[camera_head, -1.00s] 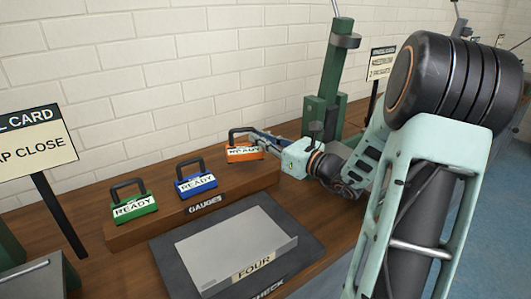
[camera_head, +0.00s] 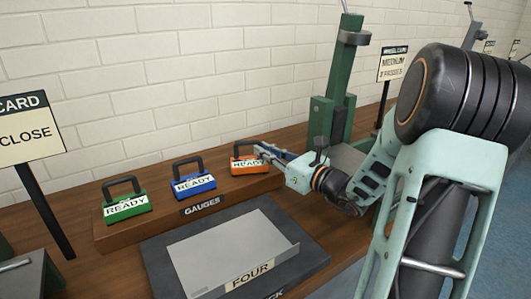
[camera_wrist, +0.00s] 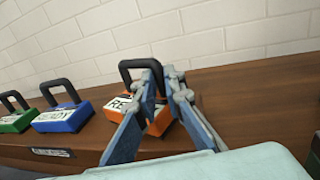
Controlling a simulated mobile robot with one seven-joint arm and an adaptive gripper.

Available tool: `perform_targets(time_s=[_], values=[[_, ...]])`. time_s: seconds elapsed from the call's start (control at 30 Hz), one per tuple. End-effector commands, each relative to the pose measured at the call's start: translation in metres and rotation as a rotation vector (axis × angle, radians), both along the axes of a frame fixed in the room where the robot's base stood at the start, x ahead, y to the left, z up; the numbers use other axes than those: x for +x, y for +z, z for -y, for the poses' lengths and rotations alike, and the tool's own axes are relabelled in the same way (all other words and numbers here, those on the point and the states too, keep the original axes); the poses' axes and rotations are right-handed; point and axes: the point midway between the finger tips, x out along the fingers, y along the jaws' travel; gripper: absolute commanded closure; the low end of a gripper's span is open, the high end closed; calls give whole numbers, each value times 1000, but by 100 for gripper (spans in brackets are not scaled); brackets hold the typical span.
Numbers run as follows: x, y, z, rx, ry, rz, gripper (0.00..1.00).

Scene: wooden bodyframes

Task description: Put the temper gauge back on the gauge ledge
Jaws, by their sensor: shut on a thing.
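The orange gauge (camera_head: 241,168) has a black handle and a READY label. It is at the right end of the wooden gauge ledge (camera_head: 155,227), upright and seemingly resting on its top. My gripper (camera_head: 262,150) reaches in from the right and is shut on the gauge at its handle. In the wrist view my fingers (camera_wrist: 163,78) cover part of the handle and label of the orange gauge (camera_wrist: 160,127). The exact contact at the fingertips and under the gauge is hard to see.
A blue gauge (camera_head: 193,184) and a green gauge (camera_head: 126,207) stand to the left on the same ledge. A grey plate marked FOUR (camera_head: 230,250) lies on a dark pad in front. A green post (camera_head: 345,80) rises behind my wrist. A brick wall closes the back.

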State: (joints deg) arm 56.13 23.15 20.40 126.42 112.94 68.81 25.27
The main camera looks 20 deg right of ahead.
Motion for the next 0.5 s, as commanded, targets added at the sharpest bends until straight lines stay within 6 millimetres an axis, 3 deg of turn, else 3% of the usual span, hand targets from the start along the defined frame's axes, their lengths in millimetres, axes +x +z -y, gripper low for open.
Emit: perform_targets(time_s=[0.1,0.13,0.27,0.5], values=[[0,-4,0,0,1,1,100],[0,-3,0,0,1,0,89],[0,-3,0,0,0,0,74],[0,-3,0,0,0,0,73]])
